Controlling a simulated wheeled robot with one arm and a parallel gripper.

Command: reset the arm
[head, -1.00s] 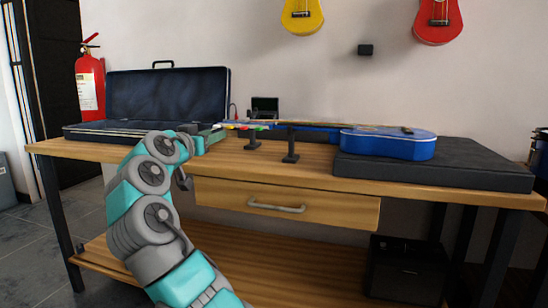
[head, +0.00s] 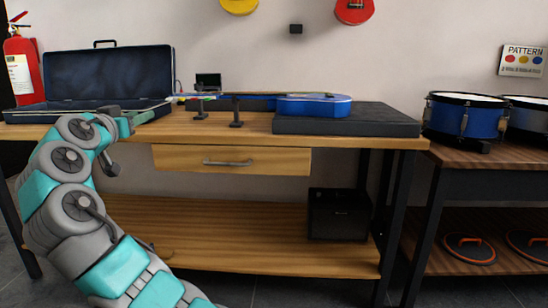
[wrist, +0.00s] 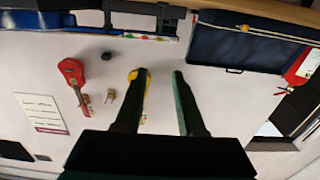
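My gripper (head: 145,117) is at the end of my teal and grey arm, at the left in the head view. It is in front of the open case, near table-top height. In the wrist view its two dark fingers (wrist: 160,78) are spread apart, with only wall between them. The gripper is open and empty. In the head view the fingers are small and partly hidden by the wrist.
A workbench (head: 290,140) bears an open case (head: 105,75), a blue ukulele (head: 315,105) on stands and a dark pad (head: 345,122). Blue drums (head: 465,118) stand on a table at right. A fire extinguisher (head: 22,70) is at far left.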

